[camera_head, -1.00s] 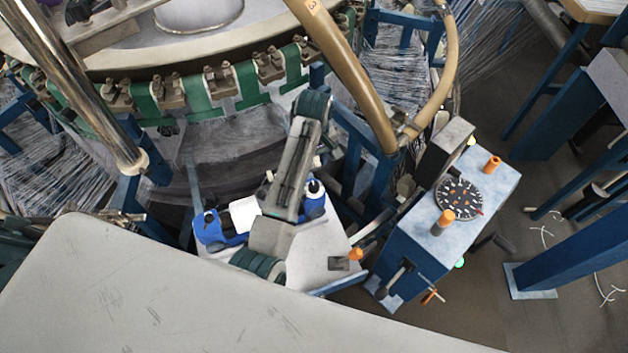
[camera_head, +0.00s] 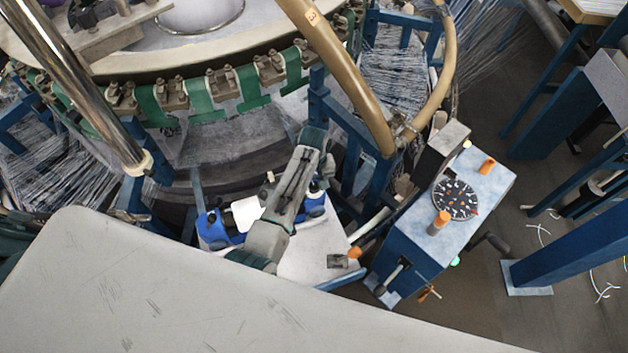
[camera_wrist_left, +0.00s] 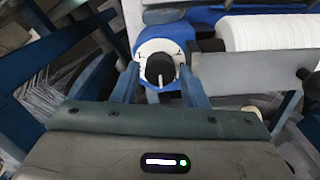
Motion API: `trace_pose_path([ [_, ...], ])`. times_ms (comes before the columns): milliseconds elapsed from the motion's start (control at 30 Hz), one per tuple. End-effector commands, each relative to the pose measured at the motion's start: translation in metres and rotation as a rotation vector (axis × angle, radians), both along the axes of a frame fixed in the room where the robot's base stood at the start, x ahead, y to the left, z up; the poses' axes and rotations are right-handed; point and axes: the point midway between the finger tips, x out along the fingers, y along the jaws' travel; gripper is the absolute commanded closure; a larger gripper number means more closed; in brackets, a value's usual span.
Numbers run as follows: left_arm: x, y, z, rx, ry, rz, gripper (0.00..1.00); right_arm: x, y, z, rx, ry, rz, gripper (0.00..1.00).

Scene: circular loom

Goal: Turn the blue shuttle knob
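The blue shuttle (camera_head: 217,234) lies on a small pale table. A white roll (camera_head: 246,212) sits in its middle, and my left arm covers part of it. In the left wrist view a black knob (camera_wrist_left: 160,67) with a white pointer mark sits on a white round face at the shuttle's blue end. My left gripper (camera_wrist_left: 160,80) has its two blue fingers apart, one on each side of the knob. I cannot tell whether they touch it. The gripper's fingers are not clear in the head view. My right gripper does not show.
A blue control box (camera_head: 415,240) with a black dial (camera_head: 455,199) and orange knobs stands to the right. The circular loom (camera_head: 200,95) curves behind. A tan hose (camera_head: 345,80) hangs above. A large pale surface (camera_head: 150,290) fills the front left.

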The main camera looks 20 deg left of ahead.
Motion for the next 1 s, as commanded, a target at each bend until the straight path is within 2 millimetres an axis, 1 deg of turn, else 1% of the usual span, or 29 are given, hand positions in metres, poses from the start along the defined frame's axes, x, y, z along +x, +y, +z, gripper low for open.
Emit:
trace_pose_path([
  [133, 0.0001, 0.0003, -0.0054, 0.0, -0.001, 0.0, 0.61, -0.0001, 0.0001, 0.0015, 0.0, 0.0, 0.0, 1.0],
  [367, 0.0001, 0.0003, -0.006, 0.0, -0.001, 0.0, 0.61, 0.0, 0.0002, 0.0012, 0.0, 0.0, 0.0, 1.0],
  [500, 0.0002, 0.0003, -0.0058, 0.0, -0.001, 0.0, 0.88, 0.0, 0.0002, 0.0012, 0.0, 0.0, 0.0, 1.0],
  [533, 0.0002, 0.0003, -0.0058, 0.0, -0.001, 0.0, 0.92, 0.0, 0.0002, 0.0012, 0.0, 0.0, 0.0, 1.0],
  [767, 0.0002, 0.0003, -0.0056, 0.0, -0.001, 0.015, 0.92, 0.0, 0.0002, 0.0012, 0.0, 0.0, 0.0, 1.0],
  [1000, 0.0006, 0.0002, -0.0055, 0.001, -0.001, 0.115, 0.92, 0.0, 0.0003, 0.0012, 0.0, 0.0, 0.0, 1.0],
])
